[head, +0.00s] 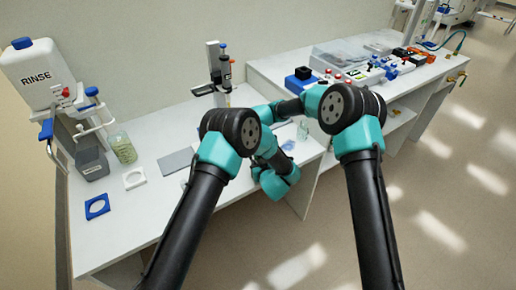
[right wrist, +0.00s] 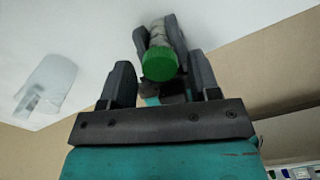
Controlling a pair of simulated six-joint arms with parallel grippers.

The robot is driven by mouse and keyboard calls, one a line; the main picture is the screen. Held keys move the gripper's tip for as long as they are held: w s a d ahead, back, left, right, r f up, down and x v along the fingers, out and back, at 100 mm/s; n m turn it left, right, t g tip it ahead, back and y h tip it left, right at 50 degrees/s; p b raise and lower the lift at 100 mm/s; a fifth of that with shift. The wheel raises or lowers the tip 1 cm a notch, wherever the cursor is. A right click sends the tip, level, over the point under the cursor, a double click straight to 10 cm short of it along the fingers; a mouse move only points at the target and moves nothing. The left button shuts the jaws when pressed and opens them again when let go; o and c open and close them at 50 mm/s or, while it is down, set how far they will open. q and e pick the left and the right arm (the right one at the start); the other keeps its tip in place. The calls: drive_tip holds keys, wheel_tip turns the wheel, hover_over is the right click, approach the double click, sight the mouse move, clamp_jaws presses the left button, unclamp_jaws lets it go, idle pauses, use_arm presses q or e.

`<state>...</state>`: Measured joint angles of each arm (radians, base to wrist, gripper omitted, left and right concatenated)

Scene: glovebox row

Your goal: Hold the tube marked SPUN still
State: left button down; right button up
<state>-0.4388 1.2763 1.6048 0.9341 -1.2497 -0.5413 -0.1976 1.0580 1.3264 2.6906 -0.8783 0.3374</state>
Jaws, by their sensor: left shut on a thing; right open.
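A tube with a green cap (right wrist: 160,64) shows in the right wrist view, its cap toward the camera. No SPUN marking can be read on it. My left gripper (right wrist: 158,34) is shut on this tube, its dark fingers on either side of the body behind the cap. My right gripper (right wrist: 161,82) is open, with its fingers apart on both sides of the cap. I cannot tell whether they touch it. In the head view my arm links hide the tube and most of both grippers.
A RINSE bottle (head: 36,75), a green-filled jar (head: 122,148), a blue square frame (head: 97,207) and a white one (head: 134,178) stand at the left. A stand (head: 216,75) rises behind my arms. The right bench carries a blue box (head: 299,80).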

drive_tip(key=shift+f, duration=0.2)
drive_tip(key=c, duration=0.9)
drive_tip(key=n, duration=0.6)
drive_tip(key=shift+n, duration=0.4)
drive_tip(key=shift+c, duration=0.2)
drive_tip(key=o, duration=1)
drive_tip(key=shift+r, duration=0.1)
drive_tip(key=shift+r, duration=2.2)
